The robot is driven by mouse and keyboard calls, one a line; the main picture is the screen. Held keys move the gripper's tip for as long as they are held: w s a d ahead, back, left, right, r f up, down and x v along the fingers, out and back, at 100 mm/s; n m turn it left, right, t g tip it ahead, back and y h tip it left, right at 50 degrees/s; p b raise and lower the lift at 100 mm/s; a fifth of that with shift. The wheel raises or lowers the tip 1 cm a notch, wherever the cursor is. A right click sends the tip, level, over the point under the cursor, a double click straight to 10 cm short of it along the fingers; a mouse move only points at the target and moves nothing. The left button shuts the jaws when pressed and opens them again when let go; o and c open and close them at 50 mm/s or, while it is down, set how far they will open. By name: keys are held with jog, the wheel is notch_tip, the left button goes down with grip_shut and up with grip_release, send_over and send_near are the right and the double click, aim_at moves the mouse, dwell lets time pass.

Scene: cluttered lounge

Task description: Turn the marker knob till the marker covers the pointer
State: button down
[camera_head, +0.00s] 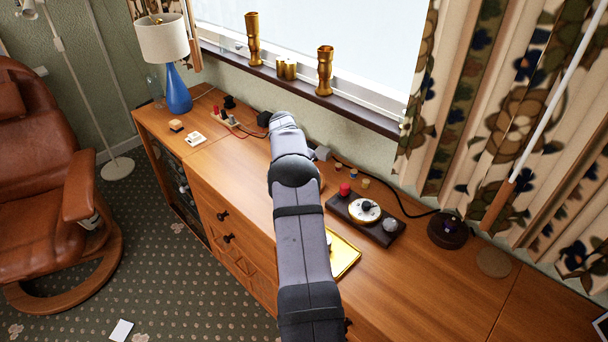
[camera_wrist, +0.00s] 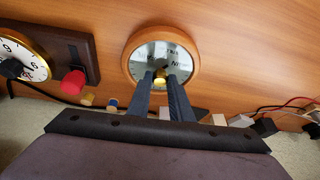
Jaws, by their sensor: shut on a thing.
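A round barometer (camera_wrist: 180,46) with a wooden rim and a pale lettered dial lies face up on the wooden cabinet top in the wrist view. The small brass marker knob (camera_wrist: 160,73) is at the lower middle of its dial. My gripper (camera_wrist: 160,78) is shut on this knob, with one dark finger on each side. The marker and the pointer are too small and blurred to tell apart. In the head view my arm hides the gripper and most or all of the barometer.
A dark board with a red knob and white dial (camera_head: 364,211) lies right of my arm. A gold tray (camera_head: 345,252) is close beside the arm. A black round object (camera_head: 447,231) stands further right. A blue lamp (camera_head: 178,92) and cables are at the left.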

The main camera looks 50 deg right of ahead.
jog(key=shift+m, duration=0.3)
jog(key=c, duration=1.6)
grip_release()
jog(key=shift+b+v, duration=0.85)
jog(key=shift+v, duration=2.85)
jog(key=shift+w, duration=0.1)
